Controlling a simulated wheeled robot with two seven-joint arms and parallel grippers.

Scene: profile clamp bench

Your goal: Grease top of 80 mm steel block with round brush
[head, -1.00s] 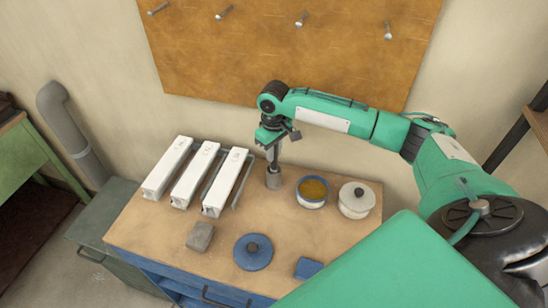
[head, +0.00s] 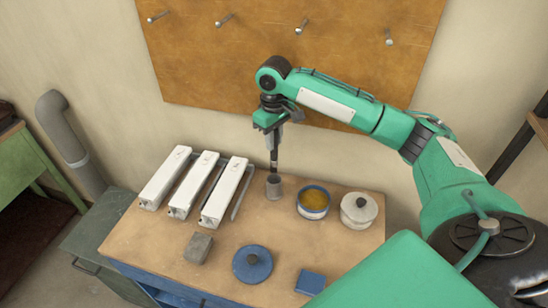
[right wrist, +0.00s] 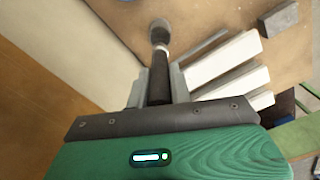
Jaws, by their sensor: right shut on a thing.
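My right gripper (head: 272,127) is shut on the upright round brush (head: 274,155), which has a dark handle and a pale band. The brush (right wrist: 159,80) also points away from the gripper in the right wrist view. The grey steel block (head: 198,247) lies at the bench's front left; it also shows in the right wrist view (right wrist: 278,20). An open blue-and-white tin (head: 313,211) of yellow grease stands right of the cup. My left gripper is out of view.
A round blue lid (head: 252,264) and a blue block (head: 310,282) are at the front. A pegboard (head: 220,70) is behind.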

